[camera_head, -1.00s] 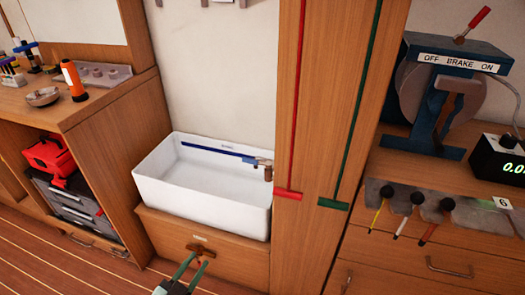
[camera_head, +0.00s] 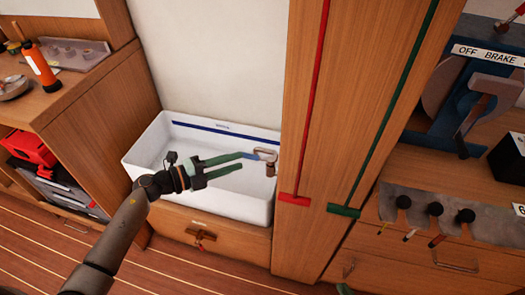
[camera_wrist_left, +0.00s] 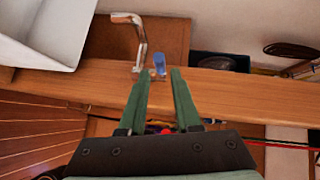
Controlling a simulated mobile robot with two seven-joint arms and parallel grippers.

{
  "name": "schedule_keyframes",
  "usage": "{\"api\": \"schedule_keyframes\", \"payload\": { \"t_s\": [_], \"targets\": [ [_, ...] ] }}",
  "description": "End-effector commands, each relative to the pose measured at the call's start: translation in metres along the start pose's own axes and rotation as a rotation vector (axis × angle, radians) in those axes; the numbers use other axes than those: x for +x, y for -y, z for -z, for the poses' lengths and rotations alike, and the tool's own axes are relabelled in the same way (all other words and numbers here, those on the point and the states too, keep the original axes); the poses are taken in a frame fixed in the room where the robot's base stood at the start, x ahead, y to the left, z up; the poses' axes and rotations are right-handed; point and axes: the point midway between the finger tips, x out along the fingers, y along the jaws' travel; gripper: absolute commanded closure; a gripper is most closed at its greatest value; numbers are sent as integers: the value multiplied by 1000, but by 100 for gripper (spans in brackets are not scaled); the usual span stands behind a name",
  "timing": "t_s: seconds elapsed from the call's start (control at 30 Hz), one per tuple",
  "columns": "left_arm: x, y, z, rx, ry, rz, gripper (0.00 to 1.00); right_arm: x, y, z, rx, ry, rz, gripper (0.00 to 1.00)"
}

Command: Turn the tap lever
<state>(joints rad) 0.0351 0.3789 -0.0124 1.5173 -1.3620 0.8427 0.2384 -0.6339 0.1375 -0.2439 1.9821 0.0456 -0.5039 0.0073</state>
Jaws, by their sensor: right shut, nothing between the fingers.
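The tap (camera_head: 268,160) is a metallic bent spout at the right end of the white sink (camera_head: 150,160), with a blue lever (camera_head: 259,154) on its left side. In the left wrist view the spout (camera_wrist_left: 128,20) rises behind the blue lever (camera_wrist_left: 158,62). My left gripper (camera_head: 241,160) has green fingers and reaches over the sink, its tips close to the lever. In the left wrist view my left gripper (camera_wrist_left: 157,76) is open, with the lever just past the tips, between them; contact is unclear. My right gripper (camera_head: 345,288) barely shows at the bottom edge, shut and empty.
A wooden pillar (camera_head: 330,130) with red and green strips stands right of the tap. A drawer (camera_head: 215,222) lies under the sink. The brake device (camera_head: 470,110) and several tools in a grey holder (camera_head: 440,205) are at the right.

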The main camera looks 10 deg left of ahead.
Motion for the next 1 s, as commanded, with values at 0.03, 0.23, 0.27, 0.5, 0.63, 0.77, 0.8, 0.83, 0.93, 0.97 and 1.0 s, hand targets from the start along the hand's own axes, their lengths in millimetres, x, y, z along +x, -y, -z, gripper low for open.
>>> {"api": "schedule_keyframes", "payload": {
  "t_s": [0.03,0.23,0.27,0.5,0.63,0.77,0.8,0.83,0.93,0.97,1.0],
  "targets": [
    [13,1,1,-1,-2,5,68,1,0,-1,-1,1,0,100],
    [54,0,0,-3,-1,4,68,2,0,-2,-2,1,2,100],
    [59,1,0,-2,-1,5,68,2,0,-1,-2,0,2,100],
    [84,0,0,-1,0,3,68,3,2,1,-4,-7,8,100],
    [88,0,0,-1,0,1,68,3,3,1,-4,-5,9,100],
    [88,0,1,-1,0,1,68,3,3,2,-5,-6,9,100],
    [88,0,1,-1,0,1,68,3,3,2,-5,-6,9,100],
    [88,0,1,-1,0,1,68,3,3,2,-5,-7,9,100],
    [88,0,1,-1,0,1,77,4,2,3,-6,-9,9,100],
    [88,0,1,-1,0,1,80,4,2,4,-6,-9,9,100],
    [88,0,1,-1,0,1,85,4,2,4,-6,-10,9,100]
  ]
}}
